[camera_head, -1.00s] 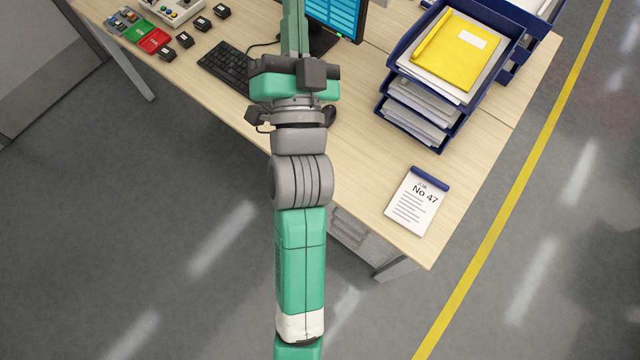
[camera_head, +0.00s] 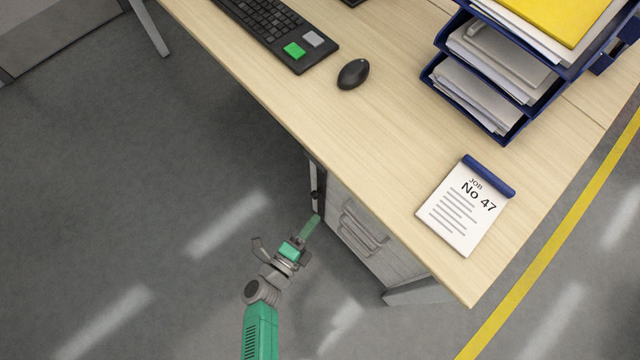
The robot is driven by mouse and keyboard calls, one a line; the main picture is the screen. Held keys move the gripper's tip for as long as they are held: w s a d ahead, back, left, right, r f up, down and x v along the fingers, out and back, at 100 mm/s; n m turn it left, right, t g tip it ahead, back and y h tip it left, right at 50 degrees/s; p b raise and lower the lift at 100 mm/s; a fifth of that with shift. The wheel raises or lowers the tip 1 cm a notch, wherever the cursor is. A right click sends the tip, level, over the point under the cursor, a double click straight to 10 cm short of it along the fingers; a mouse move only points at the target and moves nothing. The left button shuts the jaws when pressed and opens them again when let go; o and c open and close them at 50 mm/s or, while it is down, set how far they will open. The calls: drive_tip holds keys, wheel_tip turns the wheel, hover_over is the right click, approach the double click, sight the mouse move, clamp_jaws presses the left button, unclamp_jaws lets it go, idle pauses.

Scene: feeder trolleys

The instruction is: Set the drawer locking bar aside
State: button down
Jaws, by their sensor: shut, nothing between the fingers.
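The grey drawer unit (camera_head: 378,242) stands under the desk's near edge, its pull handles facing me. A dark upright strip (camera_head: 318,178) with a small dark knob-like part runs along the left edge of its front; it looks like the locking bar, but its ends are hard to make out. My gripper (camera_head: 315,219) is low, just below and beside the lower end of that strip. Its slim green end points up and right toward the unit. It is shut and holds nothing. I cannot tell whether it touches the strip or the unit.
The wooden desk top (camera_head: 400,150) overhangs the unit. On it are a job notepad (camera_head: 462,215), a mouse (camera_head: 353,74), a keyboard (camera_head: 270,25) and blue stacked paper trays (camera_head: 515,135). The grey floor (camera_head: 130,220) to the left is clear.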

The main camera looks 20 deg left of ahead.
drive_tip(key=w+b, duration=0.1)
drive_tip(key=w, duration=0.2)
drive_tip(key=w+d+b, duration=0.1)
drive_tip(key=w, duration=0.1)
drive_tip(key=w+b, duration=0.1)
drive_tip(key=w, duration=0.2)
drive_tip(key=shift+w+d+f, duration=0.15)
drive_tip(key=shift+w+d, duration=0.05)
drive_tip(key=shift+w, duration=0.15)
drive_tip(key=a, duration=0.1)
drive_tip(key=w+a+b, duration=0.1)
drive_tip(key=w+a, duration=0.1)
drive_tip(key=shift+w+a+r, duration=0.2)
drive_tip(key=shift+w+a, duration=0.05)
drive_tip(key=shift+a, duration=0.05)
